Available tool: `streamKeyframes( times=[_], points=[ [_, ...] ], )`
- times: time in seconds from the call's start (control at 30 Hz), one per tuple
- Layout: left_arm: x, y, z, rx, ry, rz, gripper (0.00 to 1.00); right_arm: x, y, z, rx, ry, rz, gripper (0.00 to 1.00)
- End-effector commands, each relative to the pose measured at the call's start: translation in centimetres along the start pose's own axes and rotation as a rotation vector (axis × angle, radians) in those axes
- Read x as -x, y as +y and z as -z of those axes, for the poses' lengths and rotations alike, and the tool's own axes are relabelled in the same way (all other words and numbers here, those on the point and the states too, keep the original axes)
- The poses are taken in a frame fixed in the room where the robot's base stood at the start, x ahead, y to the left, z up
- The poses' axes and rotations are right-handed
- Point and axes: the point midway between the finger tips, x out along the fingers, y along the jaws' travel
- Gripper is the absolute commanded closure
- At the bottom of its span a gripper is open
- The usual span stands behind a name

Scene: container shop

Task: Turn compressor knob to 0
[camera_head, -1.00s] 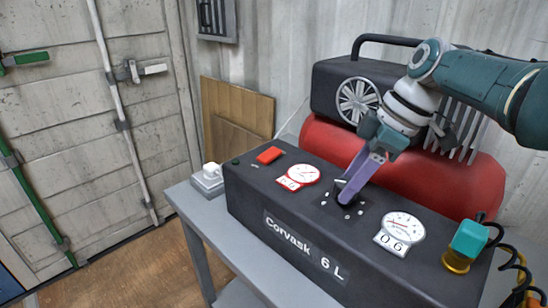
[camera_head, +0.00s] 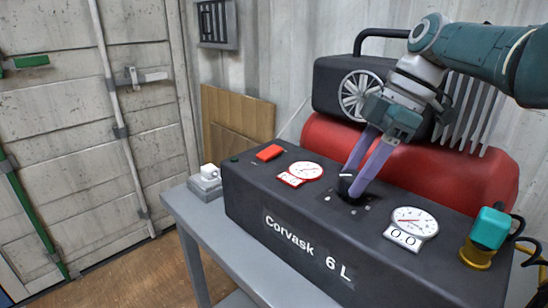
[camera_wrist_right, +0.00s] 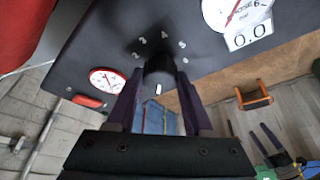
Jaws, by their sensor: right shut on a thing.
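The compressor (camera_head: 300,215) is a long dark box marked "Corvask 6 L" with a red tank behind it. Its black knob (camera_head: 347,181) sits on the top panel between the two gauges, with a white mark. My right gripper (camera_head: 354,186) comes down from above with its purple fingers on either side of the knob, shut on it. In the right wrist view the knob (camera_wrist_right: 159,72) lies between the fingertips, with printed numbers around its far side. The right white gauge (camera_head: 412,222) reads 0.0. The red-rimmed gauge (camera_head: 306,171) has a small unreadable display.
A red switch (camera_head: 269,153) lies on the panel's left. A teal-and-brass fitting (camera_head: 486,236) with a black hose stands at the right end. The compressor rests on a grey table (camera_head: 195,225). Small purple prongs (camera_wrist_right: 266,138), perhaps my left gripper, show low right in the wrist view.

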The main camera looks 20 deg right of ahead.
Motion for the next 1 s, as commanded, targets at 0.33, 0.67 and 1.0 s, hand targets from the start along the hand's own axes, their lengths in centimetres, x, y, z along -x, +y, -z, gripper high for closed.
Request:
streamKeyframes(
  times=[0.33,0.67,1.0],
  points=[
    [0.0,-0.1,0.0,-0.004,-0.001,0.003,0.0,0.0,0.0,0.0,0.001,0.0,0.0,0.2],
    [0.2,-0.3,0.0,-0.01,-0.001,0.008,0.0,0.5,0.0,0.0,0.0,0.0,-0.002,0.19],
    [1.2,-0.3,0.3,-0.009,-0.001,0.008,0.0,6.8,0.1,0.0,0.001,-0.001,-0.005,0.19]
  ],
)
